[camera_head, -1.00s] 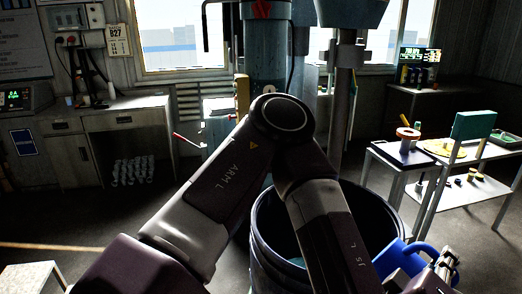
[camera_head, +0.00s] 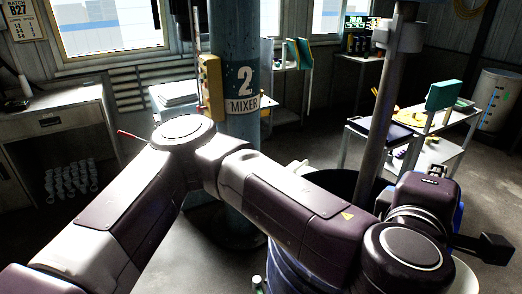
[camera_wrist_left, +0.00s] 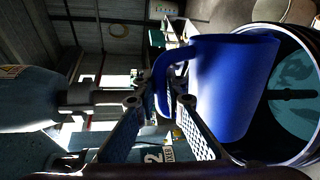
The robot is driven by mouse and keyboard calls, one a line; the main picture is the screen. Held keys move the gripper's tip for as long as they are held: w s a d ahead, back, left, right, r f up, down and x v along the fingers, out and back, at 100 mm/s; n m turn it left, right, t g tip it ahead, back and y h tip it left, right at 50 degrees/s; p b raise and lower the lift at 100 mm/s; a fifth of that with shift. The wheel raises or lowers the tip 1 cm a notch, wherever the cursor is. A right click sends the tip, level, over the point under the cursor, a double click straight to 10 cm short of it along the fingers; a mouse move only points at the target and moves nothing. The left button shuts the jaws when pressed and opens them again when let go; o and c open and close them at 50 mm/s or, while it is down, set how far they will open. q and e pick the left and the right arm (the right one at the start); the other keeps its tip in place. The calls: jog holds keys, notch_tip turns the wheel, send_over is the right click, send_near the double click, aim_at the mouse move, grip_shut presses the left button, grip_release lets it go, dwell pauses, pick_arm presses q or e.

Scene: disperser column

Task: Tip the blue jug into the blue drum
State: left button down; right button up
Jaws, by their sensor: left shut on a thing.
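The blue jug (camera_wrist_left: 225,85) fills the middle of the left wrist view, its handle toward my fingers. My left gripper (camera_wrist_left: 165,80) is shut on the jug's handle. The jug overlaps the opening of the blue drum (camera_wrist_left: 312,40) in that view; I cannot make out its mouth or its exact tilt. Teal liquid (camera_wrist_left: 300,105) shows inside the drum, with a dark bar across it. In the head view my left arm hides most of the drum (camera_head: 290,278), and only a sliver of the jug (camera_head: 458,218) shows behind my wrist. My right gripper is not in view.
The mixer column (camera_head: 238,60) stands behind the drum, and a grey post (camera_head: 385,110) rises at the drum. A small side table (camera_head: 385,130) with items is at the right. A workbench (camera_head: 50,125) stands at the left. Open floor lies at the right.

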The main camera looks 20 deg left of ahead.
pick_arm(q)
jog(key=r+n, duration=0.1)
jog(key=w+r+n, duration=0.1)
jog(key=r, duration=0.1)
jog(key=w+r+n, duration=0.1)
jog(key=n, duration=0.1)
jog(key=shift+d+r, duration=0.25)
jog(key=shift+d, duration=0.1)
jog(key=w+a+r+n+t+y, duration=0.2)
jog(key=w+a+n+y, duration=0.45)
jog(key=a+n, duration=0.45)
jog(key=w+a+f+n+g+y, duration=0.1)
jog(key=w+a+f+n+y, duration=0.1)
jog(key=a+f+n+y, duration=0.3)
jog(key=w+a+f+n+g+y+p, duration=0.1)
jog(key=a+f+n+y, duration=0.4)
jog(key=a, duration=1.3)
notch_tip(320, 180, down, 7)
jog(key=w+n+g, duration=0.1)
jog(key=n, duration=0.2)
jog(key=shift+w+a, duration=0.15)
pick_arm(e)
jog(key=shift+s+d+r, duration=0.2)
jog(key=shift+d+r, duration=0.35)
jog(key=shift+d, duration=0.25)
